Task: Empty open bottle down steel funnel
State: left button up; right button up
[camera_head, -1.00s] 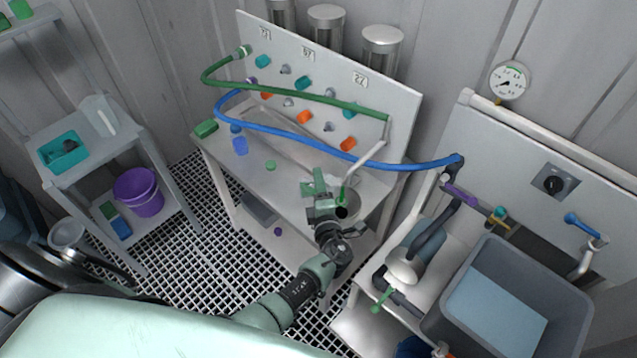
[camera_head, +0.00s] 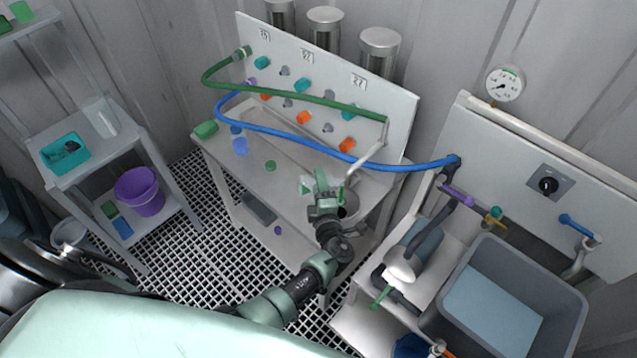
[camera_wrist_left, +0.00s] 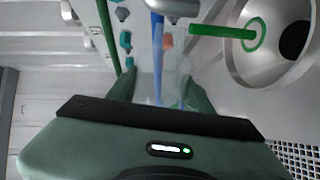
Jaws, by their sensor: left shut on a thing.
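My left gripper (camera_head: 320,185) is over the right end of the bench and is shut on a clear, see-through bottle. The bottle (camera_head: 306,185) shows as a pale shape at the left of the fingers. In the left wrist view the bottle (camera_wrist_left: 172,72) stands out between the green fingers; its mouth and contents cannot be made out. The steel funnel (camera_head: 353,201) is just right of the gripper and partly hidden by it. In the left wrist view the funnel (camera_wrist_left: 240,65) is at upper right, apart from the bottle, with a green rod and ring at its opening. My right gripper is not seen.
A green hose (camera_head: 300,96) and a blue hose (camera_head: 290,135) hang in front of the pegboard. A thin grey pipe (camera_head: 366,157) comes down near the funnel. A grey sink (camera_head: 452,340) is at right.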

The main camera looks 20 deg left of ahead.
pick_arm(q)
jog(key=shift+w+d+r+m+p, duration=0.1)
jog(key=shift+d+r+m+p, duration=0.05)
jog(key=shift+r+m+p, duration=0.55)
jog(key=shift+f, duration=0.2)
jog(key=shift+r+p, duration=0.1)
jog(key=shift+p, duration=0.2)
jog(key=shift+d+r+m+p, duration=0.1)
jog(key=shift+r+m+p, duration=0.15)
jog(key=shift+m+p, duration=0.15)
jog(key=shift+w+d+r+m+p, duration=0.15)
jog(key=shift+m+p, duration=0.25)
jog(key=shift+p, duration=0.15)
dwell(1.3)
